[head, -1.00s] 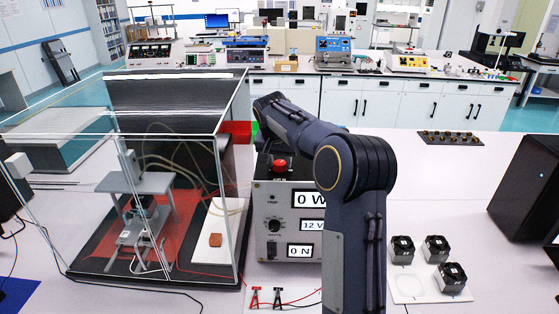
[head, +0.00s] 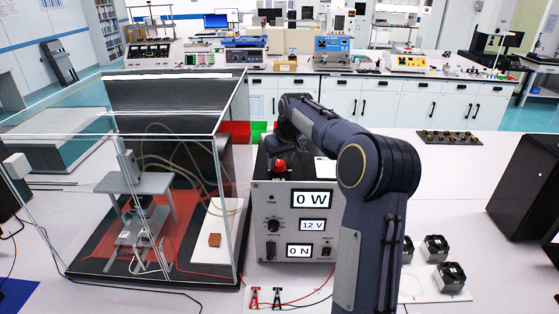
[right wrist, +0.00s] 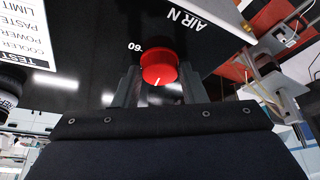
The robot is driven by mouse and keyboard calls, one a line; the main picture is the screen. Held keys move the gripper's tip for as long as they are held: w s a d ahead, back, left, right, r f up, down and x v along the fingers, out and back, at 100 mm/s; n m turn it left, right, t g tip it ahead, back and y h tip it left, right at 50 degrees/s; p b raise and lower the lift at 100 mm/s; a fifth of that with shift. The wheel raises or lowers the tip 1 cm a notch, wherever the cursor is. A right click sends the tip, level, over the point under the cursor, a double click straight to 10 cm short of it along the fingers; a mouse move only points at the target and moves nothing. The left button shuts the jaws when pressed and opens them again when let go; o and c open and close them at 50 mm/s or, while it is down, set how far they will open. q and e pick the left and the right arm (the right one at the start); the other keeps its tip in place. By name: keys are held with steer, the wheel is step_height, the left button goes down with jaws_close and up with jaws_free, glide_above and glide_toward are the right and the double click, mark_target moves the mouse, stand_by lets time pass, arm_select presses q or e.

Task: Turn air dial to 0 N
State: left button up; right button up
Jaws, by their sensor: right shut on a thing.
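The red air dial (right wrist: 158,66) sits on a black panel marked "AIR N" and "60" in the right wrist view. Its white pointer mark faces the gripper side of that picture. In the head view the red dial (head: 279,166) is on top of the tester box (head: 262,240). My right gripper (right wrist: 158,86) is shut on the dial, one finger on each side. In the head view its fingers are hard to make out against the dark top. The tester's lower display (head: 299,251) reads 0 N. My left gripper is not in view.
A clear-walled enclosure (head: 236,150) with a press stands left of the tester. Red and black clips (head: 265,297) lie in front. A white card (head: 325,168) is on the tester's top. Several small fans (head: 436,247) stand at the right, partly behind my arm.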

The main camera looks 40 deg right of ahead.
steer(key=n, duration=0.2)
steer(key=n+y, duration=0.1)
steer(key=shift+d+n+y, duration=0.15)
steer(key=shift+n+y, duration=0.15)
steer(key=shift+n, duration=0.1)
steer(key=n, duration=0.2)
steer(key=n+y, duration=0.1)
steer(key=n, duration=0.1)
steer(key=shift+w+n+g+y, duration=0.1)
steer(key=shift+n+g+y, duration=0.2)
steer(key=n+g+y, duration=0.1)
steer(key=n, duration=0.3)
steer(key=shift+w+d, duration=0.1)
steer(key=shift+d, duration=0.05)
steer(key=shift+n+g+y, duration=0.5)
steer(key=shift+n+g, duration=0.2)
steer(key=shift+n, duration=1.4)
steer(key=o, duration=1)
